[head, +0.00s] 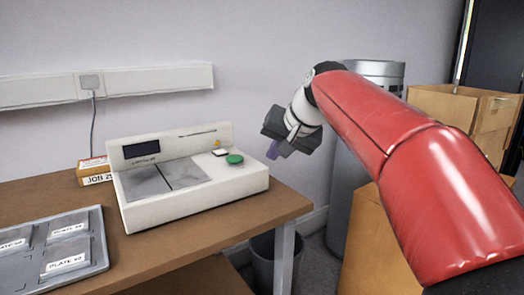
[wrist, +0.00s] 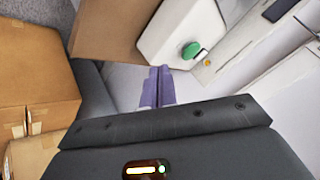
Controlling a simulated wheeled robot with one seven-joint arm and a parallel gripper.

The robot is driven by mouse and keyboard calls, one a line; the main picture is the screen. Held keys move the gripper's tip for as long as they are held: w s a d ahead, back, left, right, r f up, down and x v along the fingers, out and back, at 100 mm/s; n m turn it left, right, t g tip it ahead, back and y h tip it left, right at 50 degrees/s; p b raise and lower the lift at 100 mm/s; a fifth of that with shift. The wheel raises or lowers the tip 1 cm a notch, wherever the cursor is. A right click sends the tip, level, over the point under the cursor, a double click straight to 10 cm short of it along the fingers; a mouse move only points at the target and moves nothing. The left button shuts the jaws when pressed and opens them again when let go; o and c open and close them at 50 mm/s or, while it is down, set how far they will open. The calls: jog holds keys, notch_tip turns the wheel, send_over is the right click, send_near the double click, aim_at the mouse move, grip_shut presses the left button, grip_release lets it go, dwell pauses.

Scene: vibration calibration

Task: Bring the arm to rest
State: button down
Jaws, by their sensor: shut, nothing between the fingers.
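My gripper (head: 273,152) is at the end of my red arm, just right of the white calibration machine and past the table's right edge in the head view. Its purple fingers are together with nothing between them, as the wrist view (wrist: 159,72) shows. The white machine (head: 205,197) stands on the brown table with a dark display, two grey plates on top and a green button (head: 234,159). The button also shows in the wrist view (wrist: 190,49), beyond my fingertips. My gripper is apart from the machine and holds nothing.
A grey tray (head: 101,262) with several labelled plates lies at the table's front left. A small orange-and-white box (head: 94,171) is behind it. Cardboard boxes (head: 450,108) and a grey cylinder (head: 345,190) stand at the right, near my arm. A dark bin (head: 263,262) is below the table's edge.

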jog(key=s+d+f+h, duration=0.1)
jog(key=s+d+f, duration=0.3)
jog(key=s+f, duration=0.3)
jog(key=s+d+f+g+h, duration=0.1)
jog(key=s+d+f+h, duration=0.1)
jog(key=s+d+f, duration=0.2)
jog(key=s+d+f+n+h, duration=0.1)
jog(key=s+d+f, duration=0.3)
jog(key=s+f, duration=0.7)
jog(key=s, duration=0.6)
jog(key=shift+s+d+h, duration=0.2)
jog(key=shift+s+h, duration=0.1)
jog(key=shift+f, duration=0.1)
